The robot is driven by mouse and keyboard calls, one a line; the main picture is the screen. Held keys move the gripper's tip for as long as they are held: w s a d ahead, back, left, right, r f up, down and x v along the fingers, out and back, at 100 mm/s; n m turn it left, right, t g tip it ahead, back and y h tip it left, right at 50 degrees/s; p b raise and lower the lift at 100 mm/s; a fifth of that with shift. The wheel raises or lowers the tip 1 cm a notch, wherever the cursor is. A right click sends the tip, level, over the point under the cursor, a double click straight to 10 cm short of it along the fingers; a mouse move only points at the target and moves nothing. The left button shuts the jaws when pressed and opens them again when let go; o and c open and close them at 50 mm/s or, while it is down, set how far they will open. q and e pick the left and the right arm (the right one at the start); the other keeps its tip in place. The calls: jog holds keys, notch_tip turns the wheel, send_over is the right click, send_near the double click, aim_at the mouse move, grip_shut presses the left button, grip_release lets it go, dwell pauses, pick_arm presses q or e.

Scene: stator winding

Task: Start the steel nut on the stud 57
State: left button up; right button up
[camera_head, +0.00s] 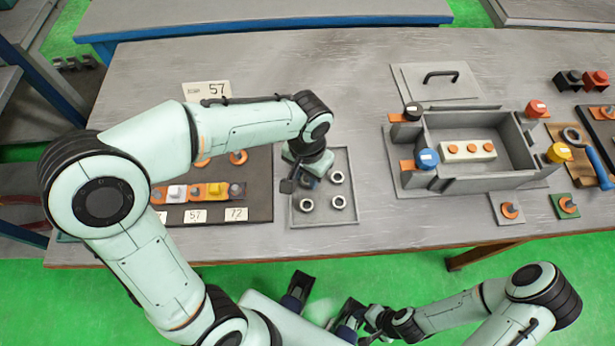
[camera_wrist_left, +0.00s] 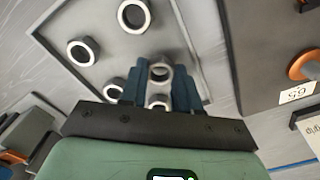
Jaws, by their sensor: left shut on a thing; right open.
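My left gripper (camera_head: 304,183) is over the tray of nuts, pointing down. In the left wrist view its blue fingers (camera_wrist_left: 158,88) are shut on a steel nut (camera_wrist_left: 160,71), a grey ring. Loose nuts lie in the tray, such as one in the head view (camera_head: 338,202) and one in the wrist view (camera_wrist_left: 133,15). A tag reading 57 (camera_head: 195,216) is at the front of the dark stud board, left of the tray, below an orange piece (camera_head: 195,192). The stud's thread is too small to make out. My right gripper (camera_head: 326,297) is open and empty before the table.
A sign reading 57 (camera_head: 207,90) stands behind the board. The grey nut tray (camera_head: 349,165) has low walls. A grey terminal box (camera_head: 516,140) with coloured caps stands to the right, its lid (camera_head: 437,83) behind it. My left forearm covers part of the board.

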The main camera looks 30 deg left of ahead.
pick_arm(q)
jog(key=shift+r+p, duration=1.8)
jog(key=shift+r, duration=0.8)
notch_tip(320, 180, up, 3)
jog(key=shift+p, duration=1.05)
pick_arm(e)
notch_tip(320, 180, up, 7)
jog(key=w, duration=0.2)
jog(key=shift+w+f, duration=0.15)
jog(key=shift+w, duration=0.25)
jog(key=shift+s, duration=0.1)
